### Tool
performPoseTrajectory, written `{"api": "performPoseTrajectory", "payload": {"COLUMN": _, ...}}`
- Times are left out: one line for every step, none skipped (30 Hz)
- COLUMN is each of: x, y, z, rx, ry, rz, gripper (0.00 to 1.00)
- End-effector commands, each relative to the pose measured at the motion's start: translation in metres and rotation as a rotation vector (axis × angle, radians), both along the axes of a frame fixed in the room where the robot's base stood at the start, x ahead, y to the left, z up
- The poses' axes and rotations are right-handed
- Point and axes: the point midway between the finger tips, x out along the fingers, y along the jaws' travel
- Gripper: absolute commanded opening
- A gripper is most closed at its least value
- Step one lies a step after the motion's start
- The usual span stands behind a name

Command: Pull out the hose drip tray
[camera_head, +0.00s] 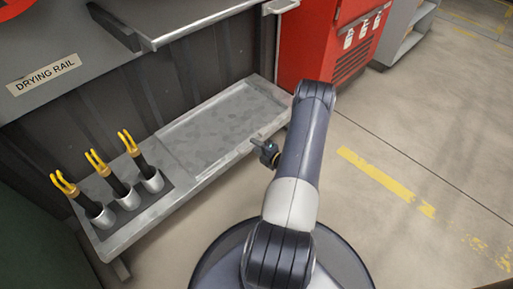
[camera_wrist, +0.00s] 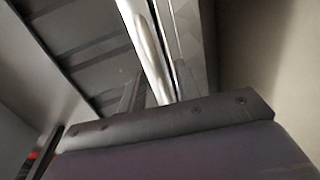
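A grey metal tray-like shelf (camera_head: 185,14) juts out at the top of the head view, with a raised front lip. I take it for the hose drip tray, but no label on it can be read. A pale bar handle (camera_head: 281,6) shows at its right end. My gripper (camera_head: 266,152) shows only partly, left of my arm and near the low bench's front edge; my arm hides the rest. In the wrist view a pale rounded bar (camera_wrist: 145,40) runs close beyond the dark gripper body. The fingers cannot be made out, nor any contact with the bar.
A low grey bench (camera_head: 215,120) holds several yellow-topped nozzles (camera_head: 115,175) in cups at its left. The sign "DRYING RAIL" (camera_head: 45,75) is at upper left. A red cabinet (camera_head: 320,45) stands behind my arm. The floor (camera_head: 430,130) at right is open.

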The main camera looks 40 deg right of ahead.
Motion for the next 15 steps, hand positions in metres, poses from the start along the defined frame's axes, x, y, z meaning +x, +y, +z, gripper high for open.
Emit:
{"api": "performPoseTrajectory", "payload": {"x": 0.0009, "y": 0.0000, "z": -0.0001, "rx": 0.000, "ry": 0.000, "rz": 0.000, "gripper": 0.32}}
{"api": "performPoseTrajectory", "payload": {"x": 0.0011, "y": 0.0000, "z": 0.0000, "rx": 0.000, "ry": 0.000, "rz": 0.000, "gripper": 0.32}}
{"api": "performPoseTrajectory", "payload": {"x": 0.0011, "y": 0.0000, "z": 0.0001, "rx": 0.000, "ry": 0.000, "rz": 0.000, "gripper": 0.32}}
{"api": "performPoseTrajectory", "payload": {"x": 0.0011, "y": 0.0000, "z": 0.0002, "rx": 0.000, "ry": 0.000, "rz": 0.000, "gripper": 0.32}}
{"api": "performPoseTrajectory", "payload": {"x": 0.0011, "y": 0.0001, "z": 0.0002, "rx": 0.000, "ry": 0.000, "rz": 0.000, "gripper": 0.32}}
{"api": "performPoseTrajectory", "payload": {"x": 0.0010, "y": 0.0001, "z": 0.0002, "rx": 0.000, "ry": 0.000, "rz": 0.000, "gripper": 0.32}}
{"api": "performPoseTrajectory", "payload": {"x": 0.0010, "y": 0.0001, "z": 0.0002, "rx": 0.000, "ry": 0.000, "rz": 0.000, "gripper": 0.32}}
{"api": "performPoseTrajectory", "payload": {"x": 0.0010, "y": 0.0001, "z": 0.0002, "rx": 0.000, "ry": 0.000, "rz": 0.000, "gripper": 0.30}}
{"api": "performPoseTrajectory", "payload": {"x": 0.0010, "y": 0.0001, "z": 0.0002, "rx": 0.000, "ry": 0.000, "rz": 0.000, "gripper": 0.27}}
{"api": "performPoseTrajectory", "payload": {"x": 0.0010, "y": 0.0001, "z": 0.0002, "rx": 0.000, "ry": 0.000, "rz": 0.000, "gripper": 0.24}}
{"api": "performPoseTrajectory", "payload": {"x": 0.0009, "y": 0.0002, "z": 0.0002, "rx": 0.000, "ry": 0.000, "rz": 0.000, "gripper": 0.22}}
{"api": "performPoseTrajectory", "payload": {"x": 0.0008, "y": 0.0002, "z": 0.0001, "rx": 0.000, "ry": 0.000, "rz": 0.000, "gripper": 0.18}}
{"api": "performPoseTrajectory", "payload": {"x": 0.0008, "y": 0.0002, "z": 0.0001, "rx": 0.000, "ry": 0.000, "rz": 0.000, "gripper": 0.16}}
{"api": "performPoseTrajectory", "payload": {"x": 0.0008, "y": 0.0002, "z": 0.0001, "rx": 0.000, "ry": 0.000, "rz": 0.001, "gripper": 0.14}}
{"api": "performPoseTrajectory", "payload": {"x": 0.0008, "y": 0.0002, "z": 0.0001, "rx": 0.000, "ry": 0.000, "rz": 0.001, "gripper": 0.10}}
